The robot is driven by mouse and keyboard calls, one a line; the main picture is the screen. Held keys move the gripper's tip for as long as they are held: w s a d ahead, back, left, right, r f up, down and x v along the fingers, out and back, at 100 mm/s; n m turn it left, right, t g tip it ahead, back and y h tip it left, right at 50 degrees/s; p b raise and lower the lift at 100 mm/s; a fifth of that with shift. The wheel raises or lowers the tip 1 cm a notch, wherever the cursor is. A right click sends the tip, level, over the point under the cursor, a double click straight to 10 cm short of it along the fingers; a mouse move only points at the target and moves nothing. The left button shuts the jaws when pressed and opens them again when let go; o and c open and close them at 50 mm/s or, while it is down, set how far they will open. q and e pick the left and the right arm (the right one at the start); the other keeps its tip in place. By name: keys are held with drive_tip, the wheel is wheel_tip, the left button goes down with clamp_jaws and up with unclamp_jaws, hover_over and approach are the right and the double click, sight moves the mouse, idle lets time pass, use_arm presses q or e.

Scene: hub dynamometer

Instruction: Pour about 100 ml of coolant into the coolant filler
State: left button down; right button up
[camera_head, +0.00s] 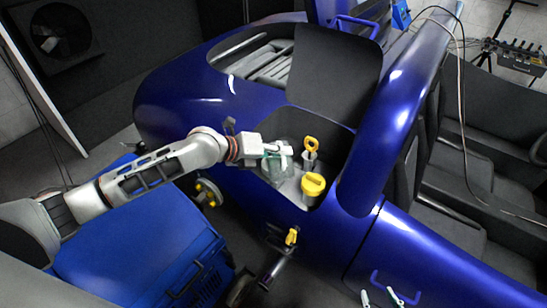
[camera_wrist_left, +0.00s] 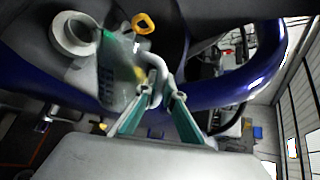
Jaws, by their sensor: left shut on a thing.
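My left gripper (camera_head: 284,149) is shut on the handle of a clear, greenish measuring jug (camera_head: 274,167), which it holds over the open bay in the blue car. In the left wrist view the gripper's green fingers (camera_wrist_left: 160,106) close on the pale handle, and the jug wall (camera_wrist_left: 116,72) shows printed marks. The jug's tilt and liquid level are unclear. In the bay, a yellow cap (camera_head: 313,185) and a yellow ring handle (camera_head: 311,144) stand right of the jug. A pale round neck (camera_wrist_left: 73,34) shows beside the jug; I cannot tell whether it is the coolant filler. My right gripper (camera_head: 380,297) shows only fingertips, apart.
The blue body (camera_head: 180,100) surrounds the bay, with a raised dark panel (camera_head: 330,65) behind it. A blue cabinet (camera_head: 140,250) stands below my left arm. A yellow-handled part (camera_head: 291,238) juts from the car's side. Black seats (camera_head: 450,190) are at the right.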

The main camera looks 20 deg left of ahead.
use_arm(q)
drive_tip(key=shift+w+a+n+g, duration=0.35)
drive_tip(key=shift+w+n+g, duration=0.15)
drive_tip(key=shift+w, duration=0.2)
idle(1.6)
drive_tip(key=shift+w+a+f+b, duration=0.15)
drive_tip(key=shift+w+b, duration=0.1)
drive_tip(key=shift+b, duration=0.2)
drive_tip(key=shift+w+a+n+g+h+b, duration=0.15)
drive_tip(key=shift+w+n+g+h+b, duration=0.2)
drive_tip(key=shift+b, duration=0.25)
